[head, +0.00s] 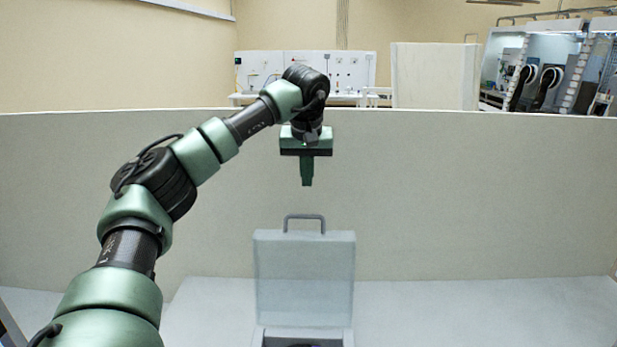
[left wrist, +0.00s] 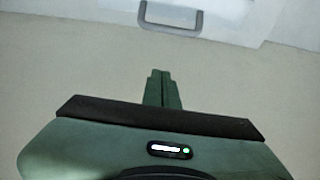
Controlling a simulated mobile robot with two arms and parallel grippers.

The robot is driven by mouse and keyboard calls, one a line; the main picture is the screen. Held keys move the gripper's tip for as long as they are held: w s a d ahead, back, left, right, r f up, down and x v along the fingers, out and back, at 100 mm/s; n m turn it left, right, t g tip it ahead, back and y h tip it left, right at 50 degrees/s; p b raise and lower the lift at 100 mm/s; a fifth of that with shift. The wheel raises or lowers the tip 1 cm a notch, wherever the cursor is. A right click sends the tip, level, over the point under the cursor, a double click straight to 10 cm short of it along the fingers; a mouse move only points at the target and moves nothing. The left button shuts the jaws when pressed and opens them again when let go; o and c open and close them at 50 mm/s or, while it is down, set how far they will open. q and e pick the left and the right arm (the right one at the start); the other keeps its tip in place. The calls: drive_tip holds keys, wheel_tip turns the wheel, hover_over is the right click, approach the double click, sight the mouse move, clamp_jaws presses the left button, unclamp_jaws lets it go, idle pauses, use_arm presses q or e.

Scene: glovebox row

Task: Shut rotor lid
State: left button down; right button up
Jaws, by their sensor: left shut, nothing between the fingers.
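The rotor lid (head: 304,279) is a pale, translucent panel that stands upright, open, with a grey handle (head: 304,217) on its top edge. Below it, the dark inside of the rotor box (head: 303,341) shows only in part at the bottom of the head view. My left gripper (head: 306,183) is shut and empty, pointing down above the handle and apart from it. In the left wrist view its closed fingers (left wrist: 161,76) point toward the lid (left wrist: 225,18) and the handle (left wrist: 171,17), with a gap between. My right gripper is not in view.
A pale panel wall (head: 480,190) stands behind the lid. The light work surface (head: 480,315) is clear on both sides of the box. Beyond the wall are a white bench with equipment (head: 305,70) and a glovebox (head: 545,75).

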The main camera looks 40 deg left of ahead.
use_arm(q)
wheel_tip(320, 180, down, 7)
drive_tip(key=s+d+p, duration=0.1)
drive_tip(key=p, duration=0.3)
drive_tip(key=shift+s, duration=0.15)
drive_tip(key=shift+f, duration=0.1)
